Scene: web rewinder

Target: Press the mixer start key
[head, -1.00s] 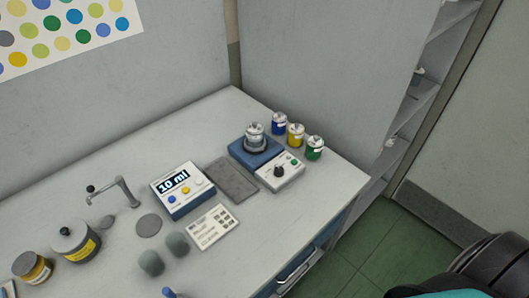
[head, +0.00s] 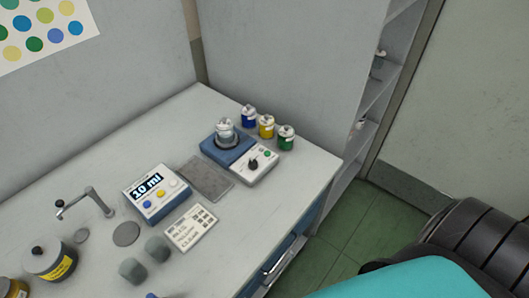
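The mixer (head: 228,145) stands near the back right of the bench, a blue base with a grey-white control panel (head: 257,165) at its front right. The panel carries a dark knob (head: 253,164) and a small green key (head: 267,153). A small lidded jar (head: 224,130) sits on top of the mixer's round plate. No gripper fingers show in the head view. Part of my own arm, black and teal, fills the lower right corner, apart from the bench.
Blue, yellow and green jars (head: 266,126) stand close behind the mixer. A dosing unit reading "10 ml" (head: 155,193), a grey mat (head: 206,178) and a printed card (head: 190,228) lie to its left. Open shelves (head: 372,90) stand right of the bench; green floor lies below.

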